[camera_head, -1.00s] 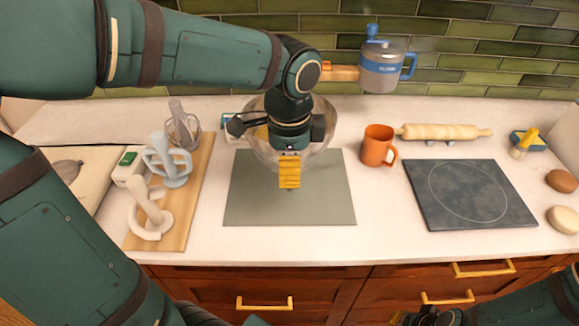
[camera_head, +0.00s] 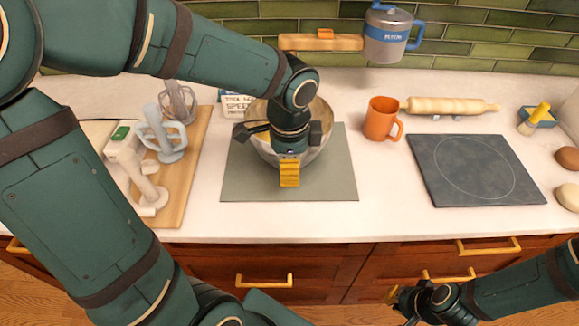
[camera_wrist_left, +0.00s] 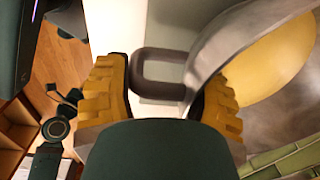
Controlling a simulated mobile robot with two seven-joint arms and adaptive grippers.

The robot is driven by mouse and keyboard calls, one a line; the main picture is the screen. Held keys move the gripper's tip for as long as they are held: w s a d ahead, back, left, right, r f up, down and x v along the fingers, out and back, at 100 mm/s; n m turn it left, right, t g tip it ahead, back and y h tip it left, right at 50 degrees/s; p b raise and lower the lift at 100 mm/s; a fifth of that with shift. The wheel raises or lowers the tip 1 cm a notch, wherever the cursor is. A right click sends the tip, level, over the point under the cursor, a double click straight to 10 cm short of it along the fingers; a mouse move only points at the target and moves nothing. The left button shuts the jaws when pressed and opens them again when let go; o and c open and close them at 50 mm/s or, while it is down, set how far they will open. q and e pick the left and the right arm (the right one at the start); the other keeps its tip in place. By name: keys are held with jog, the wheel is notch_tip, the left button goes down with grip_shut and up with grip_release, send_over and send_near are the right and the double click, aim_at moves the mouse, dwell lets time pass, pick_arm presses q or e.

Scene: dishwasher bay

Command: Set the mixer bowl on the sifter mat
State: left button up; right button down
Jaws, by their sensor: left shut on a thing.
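The mixer bowl (camera_head: 311,157) is a metal bowl over the back-middle part of a grey-green mat (camera_head: 335,184). Whether its base touches the mat is hard to tell. My left gripper (camera_head: 289,172) is shut on the bowl's grey loop handle (camera_wrist_left: 160,62) at its front side and hides part of the bowl. In the left wrist view the bowl wall (camera_wrist_left: 222,40) rises beside the fingers, with something yellow inside. My right gripper (camera_head: 408,300) is low at the front right, off the counter; its finger gap is unclear.
An orange mug (camera_head: 381,120) and a rolling pin (camera_head: 450,106) stand right of the mat, behind a dark slab (camera_head: 475,170) with a circle. A wooden board (camera_head: 180,185) with mixer attachments lies left. A blue-and-grey sifter (camera_head: 386,35) is at the back.

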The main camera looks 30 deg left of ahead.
pick_arm(q)
jog(key=shift+f, duration=0.3)
jog(key=o, duration=1.3)
jog(key=shift+r, duration=0.1)
jog(key=r+p, duration=0.1)
jog(key=r, duration=0.4)
jog(key=r+p, duration=0.2)
jog(key=r, duration=0.3)
jog(key=shift+s+d+r, duration=0.15)
jog(key=shift+s+r, duration=0.05)
jog(key=shift+r, duration=0.75)
